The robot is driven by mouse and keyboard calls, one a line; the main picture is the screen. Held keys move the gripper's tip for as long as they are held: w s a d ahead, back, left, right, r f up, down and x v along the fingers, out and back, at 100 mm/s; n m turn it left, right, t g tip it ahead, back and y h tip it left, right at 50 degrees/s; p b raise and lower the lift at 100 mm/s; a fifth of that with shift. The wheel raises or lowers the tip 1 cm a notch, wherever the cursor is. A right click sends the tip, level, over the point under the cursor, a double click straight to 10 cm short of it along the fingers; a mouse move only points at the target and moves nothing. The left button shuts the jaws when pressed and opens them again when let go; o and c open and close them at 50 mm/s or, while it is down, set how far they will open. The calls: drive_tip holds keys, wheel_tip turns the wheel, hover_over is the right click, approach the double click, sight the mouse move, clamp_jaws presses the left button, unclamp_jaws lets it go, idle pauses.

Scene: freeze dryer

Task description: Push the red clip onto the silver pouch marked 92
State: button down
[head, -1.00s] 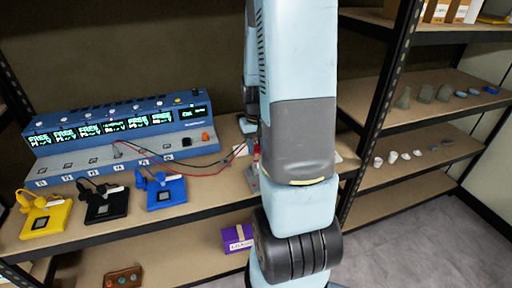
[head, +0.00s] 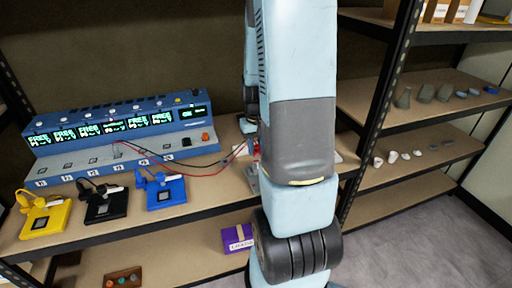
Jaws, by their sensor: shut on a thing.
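My gripper (head: 252,139) is at the back of the shelf, largely hidden behind my own arm. It is shut on the red clip (head: 257,150), of which only a small red patch shows beside the arm. A red lead and a black lead run to that spot from the blue console. A grey-silver piece (head: 252,177) shows just below the clip, possibly the pouch. No 92 mark can be read, and I cannot tell whether clip and silver piece touch.
The blue console (head: 120,135) with lit displays stands on the left. Yellow (head: 45,219), black (head: 105,206) and blue (head: 165,193) plates lie before it. A purple box (head: 236,238) is on the lower shelf. A dark shelf post (head: 375,110) stands right of my arm.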

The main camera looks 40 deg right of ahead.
sight(256, 145)
drive_tip(key=shift+f, duration=1.1)
idle(0.6)
drive_tip(key=c, duration=0.8)
unclamp_jaws()
drive_tip(key=shift+r, duration=0.1)
wheel_tip(256, 145, up, 14)
drive_tip(key=shift+f, duration=0.25)
